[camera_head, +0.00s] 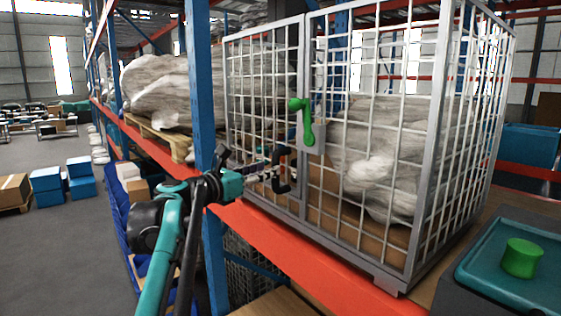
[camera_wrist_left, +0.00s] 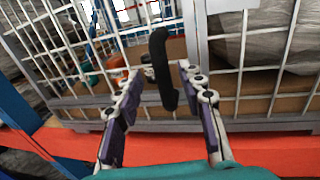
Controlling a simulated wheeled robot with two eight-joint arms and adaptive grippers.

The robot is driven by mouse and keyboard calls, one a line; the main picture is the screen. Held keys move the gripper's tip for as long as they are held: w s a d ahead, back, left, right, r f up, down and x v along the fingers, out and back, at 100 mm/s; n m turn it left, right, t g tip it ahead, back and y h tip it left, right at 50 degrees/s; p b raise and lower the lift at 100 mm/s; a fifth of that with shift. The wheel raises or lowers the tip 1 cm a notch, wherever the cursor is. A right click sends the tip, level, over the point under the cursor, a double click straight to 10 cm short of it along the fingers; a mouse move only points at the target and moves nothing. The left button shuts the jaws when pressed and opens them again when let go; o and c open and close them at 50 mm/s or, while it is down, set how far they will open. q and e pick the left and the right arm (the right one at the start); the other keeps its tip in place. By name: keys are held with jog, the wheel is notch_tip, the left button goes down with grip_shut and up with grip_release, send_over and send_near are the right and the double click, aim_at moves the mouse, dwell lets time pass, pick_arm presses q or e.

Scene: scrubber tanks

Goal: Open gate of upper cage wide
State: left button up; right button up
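The upper cage (camera_head: 420,150) is a grey wire-mesh box with a two-panel front, and its gate looks closed. A green latch handle (camera_head: 307,122) sits on a grey plate right of the seam between the panels. A black pull handle (camera_head: 281,172) stands just left of the seam, lower down; it also shows in the left wrist view (camera_wrist_left: 160,65). My left gripper (camera_head: 262,168) is at the black handle. In the left wrist view my left gripper (camera_wrist_left: 158,80) is open, with a finger on each side of the handle and gaps visible. My right gripper is out of view.
The cage stands on an orange shelf beam (camera_head: 300,255) and holds wrapped grey bundles (camera_head: 375,160). A blue rack post (camera_head: 203,120) rises close behind my left arm. A teal tray with a green knob (camera_head: 521,258) is at lower right. Open floor lies left.

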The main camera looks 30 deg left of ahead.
aim_at(275, 183)
pick_arm(q)
jog(key=w, duration=0.2)
jog(key=w+d+p, duration=0.1)
jog(key=w, duration=0.1)
jog(key=shift+w, duration=0.35)
jog(key=shift+s, duration=0.1)
grip_shut()
